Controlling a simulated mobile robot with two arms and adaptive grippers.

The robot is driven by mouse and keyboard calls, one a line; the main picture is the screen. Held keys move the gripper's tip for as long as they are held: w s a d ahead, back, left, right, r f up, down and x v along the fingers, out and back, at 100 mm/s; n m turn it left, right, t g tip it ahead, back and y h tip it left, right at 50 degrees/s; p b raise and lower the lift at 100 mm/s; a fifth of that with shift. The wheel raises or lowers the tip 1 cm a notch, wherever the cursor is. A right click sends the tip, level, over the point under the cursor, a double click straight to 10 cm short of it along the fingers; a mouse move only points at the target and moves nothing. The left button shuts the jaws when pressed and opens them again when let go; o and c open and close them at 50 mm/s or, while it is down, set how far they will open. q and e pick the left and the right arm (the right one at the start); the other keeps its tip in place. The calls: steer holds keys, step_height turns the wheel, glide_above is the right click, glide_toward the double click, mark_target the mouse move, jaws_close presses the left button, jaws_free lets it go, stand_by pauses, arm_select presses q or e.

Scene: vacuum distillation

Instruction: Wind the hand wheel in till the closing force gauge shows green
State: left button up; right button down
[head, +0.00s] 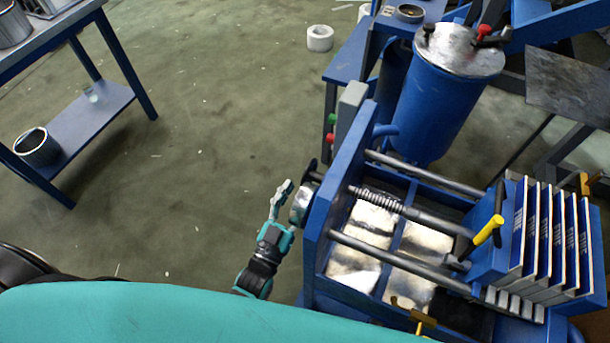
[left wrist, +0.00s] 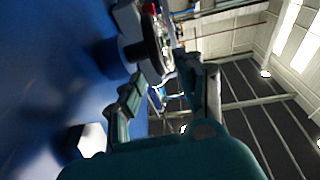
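The blue filter press has a threaded spindle (head: 375,200) through its blue end plate (head: 347,180). A small dark part (head: 312,172), seemingly the hand wheel, sits outside that plate in line with the spindle. A round silver part (head: 303,203) is just below it; I cannot tell whether it is the gauge. No gauge reading is legible. My left gripper (head: 283,205) is beside these parts, fingers apart. My right gripper is out of view.
A stack of white and blue plates (head: 550,235) stands at the press's right end. A yellow-handled lever (head: 488,230) rises before it. A blue drum (head: 435,105) stands behind the press. A blue table (head: 68,110) is at the upper left. The floor between is mostly clear.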

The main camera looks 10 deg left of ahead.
mark_target(309, 175)
arm_select(q)
steer(key=shift+v, duration=2.7)
steer(key=shift+s, duration=0.1)
steer(key=s+g+p, duration=0.2)
steer(key=s+g, duration=0.1)
steer(key=s, duration=0.2)
steer(key=shift+y, duration=0.3)
steer(key=w, duration=0.5)
steer(key=w+d, duration=0.1)
steer(key=w, duration=0.5)
steer(key=w+d, duration=0.1)
steer(key=w, duration=0.5)
steer(key=shift+w+d+r, duration=0.15)
steer(key=shift+r, duration=0.15)
jaws_close()
